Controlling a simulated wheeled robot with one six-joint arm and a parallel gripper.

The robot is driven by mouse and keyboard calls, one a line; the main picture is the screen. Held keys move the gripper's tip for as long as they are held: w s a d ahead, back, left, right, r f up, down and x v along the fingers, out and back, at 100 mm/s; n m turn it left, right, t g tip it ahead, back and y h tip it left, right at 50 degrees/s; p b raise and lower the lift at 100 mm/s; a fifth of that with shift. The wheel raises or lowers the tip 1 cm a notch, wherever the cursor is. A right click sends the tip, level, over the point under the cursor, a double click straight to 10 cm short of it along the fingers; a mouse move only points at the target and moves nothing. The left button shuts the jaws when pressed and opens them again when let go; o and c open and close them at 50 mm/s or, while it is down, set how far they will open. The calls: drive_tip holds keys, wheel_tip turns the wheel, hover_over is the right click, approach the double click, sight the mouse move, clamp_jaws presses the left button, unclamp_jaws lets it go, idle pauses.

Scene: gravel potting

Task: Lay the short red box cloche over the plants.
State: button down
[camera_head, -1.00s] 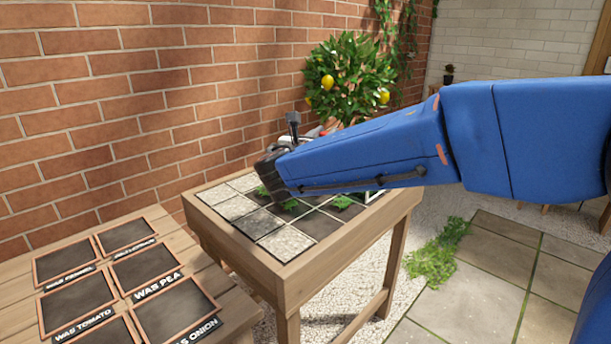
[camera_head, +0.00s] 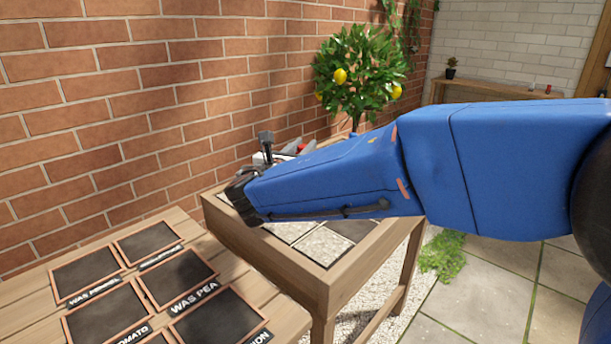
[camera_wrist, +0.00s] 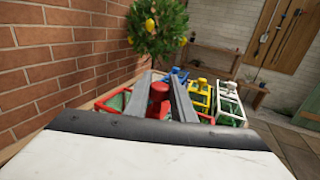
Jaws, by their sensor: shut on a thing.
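In the wrist view, my gripper (camera_wrist: 163,86) is shut on the red knob of a red-framed box cloche (camera_wrist: 157,100) with greenish panes. Parts of its red frame show on both sides of the fingers. Whether it hangs free or rests on something cannot be told.
Beyond the held cloche stand a blue frame (camera_wrist: 180,76), a yellow frame (camera_wrist: 200,92) and a white frame (camera_wrist: 230,108). A lemon tree (camera_head: 360,70) stands behind the table. A bench with chalkboard labels (camera_head: 180,280) is at the front left, and a brick wall runs along the left.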

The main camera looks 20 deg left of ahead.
drive_tip(key=shift+f, duration=2.85)
drive_tip(key=shift+f, duration=0.1)
drive_tip(key=c, duration=1.5)
unclamp_jaws()
drive_tip(key=s, duration=1.2)
